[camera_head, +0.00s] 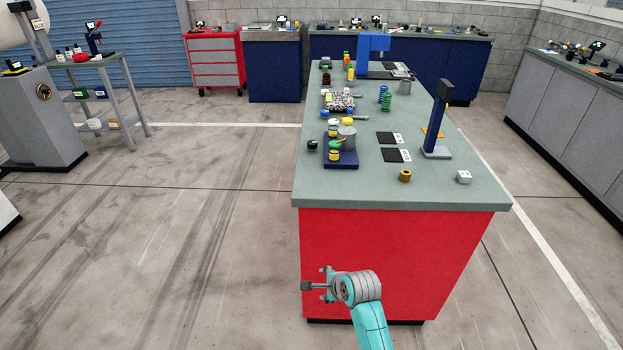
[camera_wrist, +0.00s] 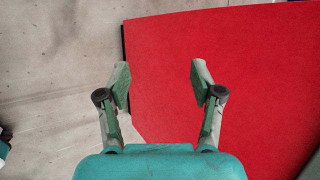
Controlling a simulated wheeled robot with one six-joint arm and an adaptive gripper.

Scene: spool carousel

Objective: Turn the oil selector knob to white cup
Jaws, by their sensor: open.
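My gripper (camera_head: 318,286) is in front of the red end panel of the bench, below the green worktop. In the wrist view my gripper (camera_wrist: 160,82) is open, its two fingers apart with nothing between them. The oil selector knob and the white cup cannot be made out for certain. A round black dial with a yellow mark (camera_head: 44,91) is on the grey machine at the far left, well away from my gripper.
The red-ended bench (camera_head: 392,250) stands close ahead, also filling much of the wrist view (camera_wrist: 225,80). A grey-framed stand (camera_head: 119,93) is at the left, beside the grey machine (camera_head: 45,135). Open concrete floor (camera_head: 210,160) lies between them and the bench.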

